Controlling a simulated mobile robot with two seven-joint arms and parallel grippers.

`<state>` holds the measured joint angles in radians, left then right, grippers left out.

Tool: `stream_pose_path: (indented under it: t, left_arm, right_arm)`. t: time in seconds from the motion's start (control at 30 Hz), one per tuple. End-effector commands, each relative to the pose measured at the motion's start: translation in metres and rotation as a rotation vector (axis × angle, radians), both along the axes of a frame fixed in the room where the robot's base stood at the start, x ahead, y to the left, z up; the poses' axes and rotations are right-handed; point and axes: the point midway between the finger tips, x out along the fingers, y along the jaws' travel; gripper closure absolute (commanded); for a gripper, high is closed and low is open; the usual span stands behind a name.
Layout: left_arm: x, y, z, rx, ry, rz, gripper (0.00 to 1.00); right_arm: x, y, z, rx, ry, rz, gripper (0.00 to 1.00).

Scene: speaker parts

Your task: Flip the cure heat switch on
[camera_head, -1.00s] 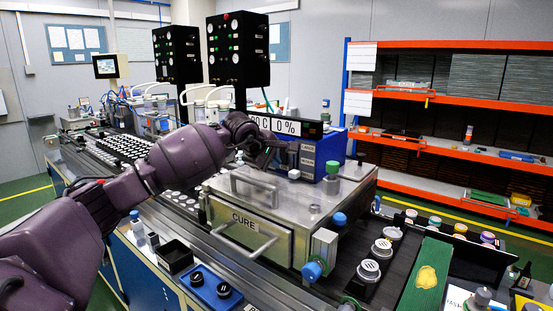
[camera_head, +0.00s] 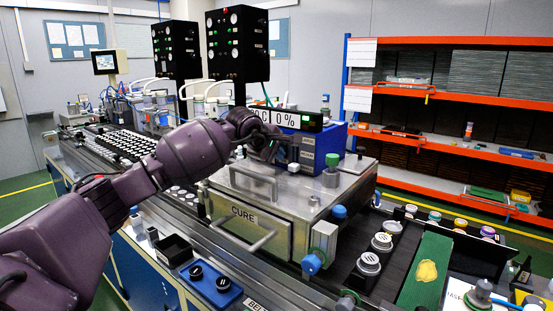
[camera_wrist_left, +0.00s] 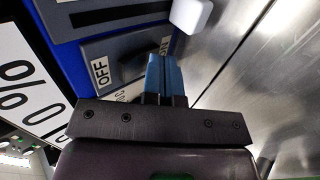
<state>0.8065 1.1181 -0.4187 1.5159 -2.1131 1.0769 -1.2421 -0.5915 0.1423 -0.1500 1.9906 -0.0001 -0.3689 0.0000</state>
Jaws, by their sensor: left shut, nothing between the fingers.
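The cure unit is a steel box labelled CURE (camera_head: 245,216) with a front handle, in the middle of the head view. In the left wrist view the grey switch panel shows an OFF label (camera_wrist_left: 101,71) beside a dark switch (camera_wrist_left: 132,64); a second label is partly hidden behind the fingers. My left gripper (camera_head: 274,152) is at the control box's front, above the steel box. Its blue fingertips (camera_wrist_left: 164,72) are shut and empty, right beside the switch; I cannot tell whether they touch it. My right gripper is out of view.
A display reading 0 % (camera_head: 284,118) sits above the control box, partly covered by my arm. A green-topped valve (camera_head: 332,168) stands on the steel box's right side. Black panels (camera_head: 238,45) rise behind. Orange shelves (camera_head: 450,143) stand at the right.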

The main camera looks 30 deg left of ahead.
Motion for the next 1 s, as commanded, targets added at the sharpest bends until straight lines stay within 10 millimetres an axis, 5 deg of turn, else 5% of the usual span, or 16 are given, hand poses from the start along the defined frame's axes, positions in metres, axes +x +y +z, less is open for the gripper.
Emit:
stream_pose_path:
  t: [1.0]
  left_arm:
    - [0.000,0.000,0.018,0.000,0.001,0.000,1.00]
  right_arm:
    - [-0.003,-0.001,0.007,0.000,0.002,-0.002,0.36]
